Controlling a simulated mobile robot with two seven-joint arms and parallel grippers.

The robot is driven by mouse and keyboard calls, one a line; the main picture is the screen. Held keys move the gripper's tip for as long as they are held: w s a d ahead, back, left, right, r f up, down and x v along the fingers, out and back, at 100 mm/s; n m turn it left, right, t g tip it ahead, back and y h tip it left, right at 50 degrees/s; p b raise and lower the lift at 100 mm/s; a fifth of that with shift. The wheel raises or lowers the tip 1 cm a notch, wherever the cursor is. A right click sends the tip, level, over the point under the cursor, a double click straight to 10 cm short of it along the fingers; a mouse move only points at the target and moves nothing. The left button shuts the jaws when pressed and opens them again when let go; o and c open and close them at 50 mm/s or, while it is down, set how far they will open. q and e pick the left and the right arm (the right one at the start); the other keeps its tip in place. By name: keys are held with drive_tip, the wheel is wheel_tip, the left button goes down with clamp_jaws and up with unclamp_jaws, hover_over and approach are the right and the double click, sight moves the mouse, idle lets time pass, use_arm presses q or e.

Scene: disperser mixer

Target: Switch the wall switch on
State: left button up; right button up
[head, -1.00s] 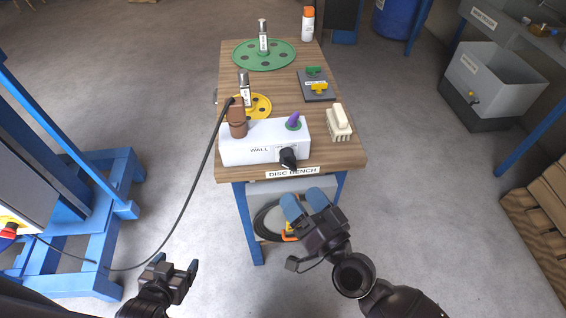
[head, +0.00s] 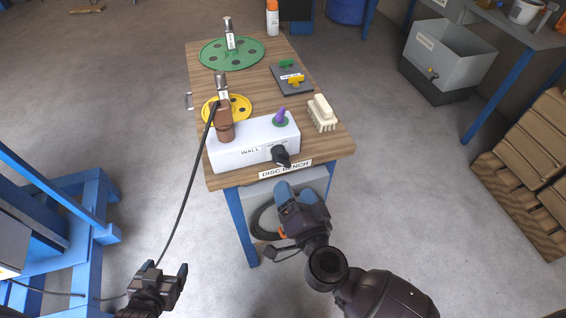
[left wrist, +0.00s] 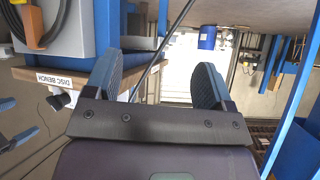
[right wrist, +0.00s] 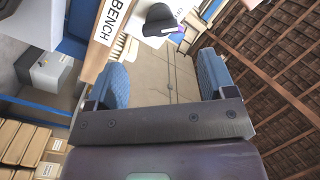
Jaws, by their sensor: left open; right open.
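The white wall box (head: 236,153), marked "WALL", sits at the near end of the wooden bench. Its black rotary knob (head: 281,155) is on the front face, near the right end; the knob also shows in the right wrist view (right wrist: 160,19) and the left wrist view (left wrist: 59,98). A brown plug (head: 225,130) with a black cable stands in the box top. My right gripper (head: 296,191) is open and empty, just in front of and below the knob, apart from it. My left gripper (head: 165,270) is open and empty, low and left of the bench.
A purple piece (head: 280,116) on a green base is on the box's top right. A cream brush-like block (head: 322,113), a yellow disc (head: 240,107) and a green disc (head: 212,59) are on the bench. The black cable (head: 183,200) hangs down between the bench and a blue frame (head: 85,215).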

sight(284, 166)
drive_tip(key=x, duration=0.8)
drive_tip(key=shift+f+b, duration=0.1)
drive_tip(key=shift+b, duration=0.3)
drive_tip(key=shift+w+a, duration=0.1)
drive_tip(key=shift+w, duration=0.25)
use_arm(q)
drive_tip(key=shift+w+f, duration=0.1)
drive_tip(key=shift+w, duration=0.4)
